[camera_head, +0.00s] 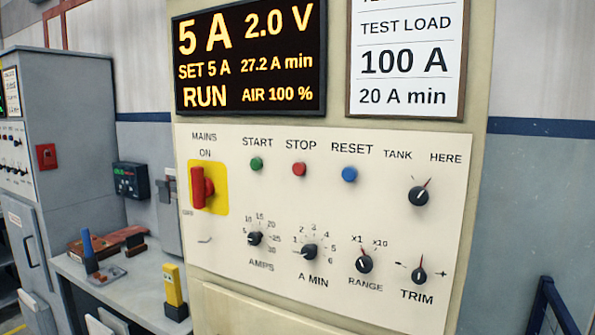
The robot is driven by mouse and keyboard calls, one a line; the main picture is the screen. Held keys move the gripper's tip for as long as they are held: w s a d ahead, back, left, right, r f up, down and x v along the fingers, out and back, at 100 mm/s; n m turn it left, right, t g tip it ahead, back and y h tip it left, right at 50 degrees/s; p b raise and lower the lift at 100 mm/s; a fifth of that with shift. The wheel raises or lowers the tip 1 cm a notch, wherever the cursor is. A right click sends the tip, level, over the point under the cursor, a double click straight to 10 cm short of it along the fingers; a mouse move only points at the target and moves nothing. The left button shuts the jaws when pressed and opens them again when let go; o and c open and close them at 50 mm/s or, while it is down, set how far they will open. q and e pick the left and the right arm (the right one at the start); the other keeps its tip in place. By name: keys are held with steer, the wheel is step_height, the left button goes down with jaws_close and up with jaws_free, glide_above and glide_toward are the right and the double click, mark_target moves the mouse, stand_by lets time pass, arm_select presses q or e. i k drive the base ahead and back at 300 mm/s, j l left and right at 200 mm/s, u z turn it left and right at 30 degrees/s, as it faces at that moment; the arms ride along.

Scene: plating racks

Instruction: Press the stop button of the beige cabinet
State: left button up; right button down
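The beige cabinet (482,60) fills the middle of the head view. Its white control panel (320,205) faces me. The red stop button (299,169) sits under the STOP label, between the green start button (257,164) and the blue reset button (349,174). The red mains switch (200,187) on its yellow plate stands upright, toward ON. The display (250,58) reads 5 A, 2.0 V, SET 5 A, 27.2 A min, RUN, AIR 100 %. Neither of my grippers is in view.
Several black knobs, such as the TANK knob (418,196), stick out of the panel. A bench (125,290) with a yellow device (174,288) stands at lower left. A grey cabinet (75,130) is farther left. A dark blue frame (548,305) is at lower right.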

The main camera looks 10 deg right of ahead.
mark_target(299, 169)
steer(key=j+z, duration=0.15)
steer(key=j, duration=0.25)
steer(key=k+j+z, duration=0.1)
steer(key=j, duration=0.35)
steer(key=k+j+z, duration=0.15)
steer(key=j, duration=0.25)
steer(key=j+z, duration=0.15)
steer(key=j, duration=0.25)
steer(key=k+j+z, duration=0.1)
steer(key=j, duration=0.3)
steer(key=k, duration=0.05)
